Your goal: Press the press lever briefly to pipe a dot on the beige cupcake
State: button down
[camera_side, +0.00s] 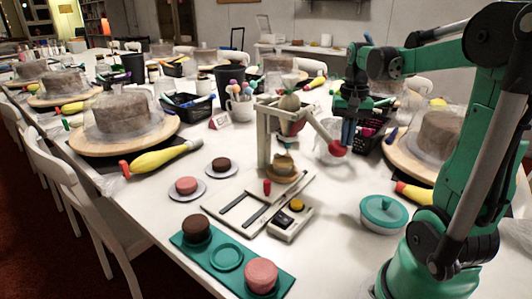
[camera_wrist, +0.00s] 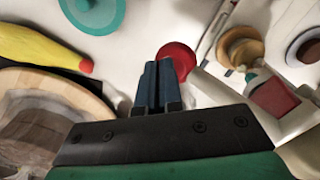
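The beige cupcake (camera_side: 284,166) sits on a small tan disc under the press frame (camera_side: 263,138); in the wrist view it (camera_wrist: 243,50) is right of my fingers, partly hidden by the piping bag. The press lever (camera_side: 322,132) slopes down to the right from the frame and ends in a red ball knob (camera_side: 337,148). My gripper (camera_side: 348,140) points down beside the knob, its fingers together and empty. In the wrist view the knob (camera_wrist: 178,58) shows just beyond my fingertips (camera_wrist: 157,68); I cannot tell whether they touch. The pinkish-red piping bag (camera_wrist: 275,98) hangs in the frame.
A slide base with a yellow-button box (camera_side: 292,218) lies in front of the press. A teal tray (camera_side: 227,258) holds a brown and a pink cupcake. A teal lidded pot (camera_side: 384,212) stands right. Cakes on turntables (camera_side: 122,135) and a black basket (camera_side: 370,140) stand around.

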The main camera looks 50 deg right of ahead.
notch_tip(320, 180, up, 9)
dwell(0.6)
